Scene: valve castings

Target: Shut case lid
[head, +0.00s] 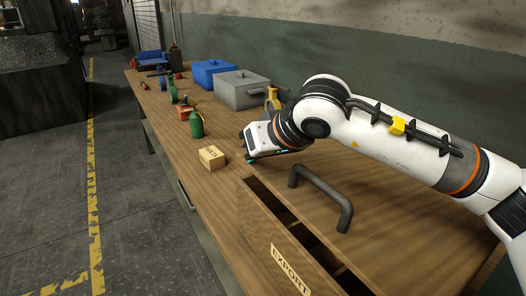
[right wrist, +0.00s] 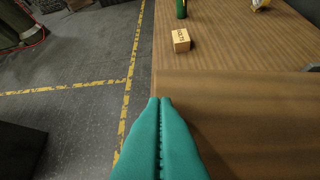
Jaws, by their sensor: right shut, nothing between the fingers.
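The wooden case (head: 291,270) with an EXPORT label on its front stands at the near end of the table. Its wooden lid (head: 385,215) carries a dark bar handle (head: 320,195). A dark gap shows between the lid's front edge and the case front, so the case is partly open. My right gripper (head: 250,157) is shut and empty, near the far end of the case and apart from the handle. Its teal fingers (right wrist: 160,99) meet in the right wrist view, over the left edge of a wooden surface. My left gripper is not in view.
A small labelled box (head: 211,158) sits beyond the case, near the table's front edge. Past it stand a green bottle (head: 196,125), a grey lidded case (head: 240,90) and a blue one (head: 212,72).

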